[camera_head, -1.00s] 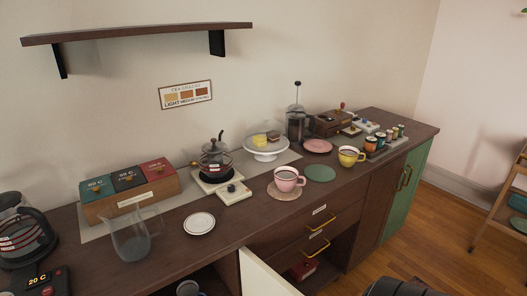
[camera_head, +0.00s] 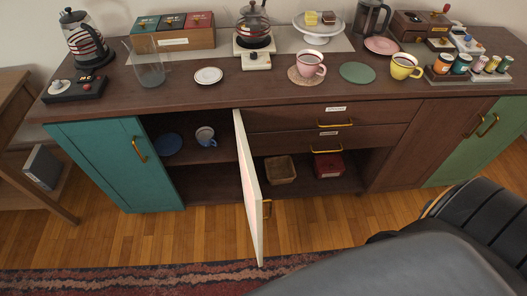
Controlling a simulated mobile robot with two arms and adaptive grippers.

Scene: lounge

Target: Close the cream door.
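The cream door (camera_head: 247,180) is on the front of the dark wooden sideboard (camera_head: 290,92). Neither gripper's fingers can be made out.
A teal door (camera_head: 118,165) at left and green doors (camera_head: 474,145) at right look shut. A basket (camera_head: 280,169) and a red box (camera_head: 328,165) sit in the open lower space right of the cream door. Kettles, cups and jars crowd the top. Wood floor and a patterned rug (camera_head: 130,281) lie in front.

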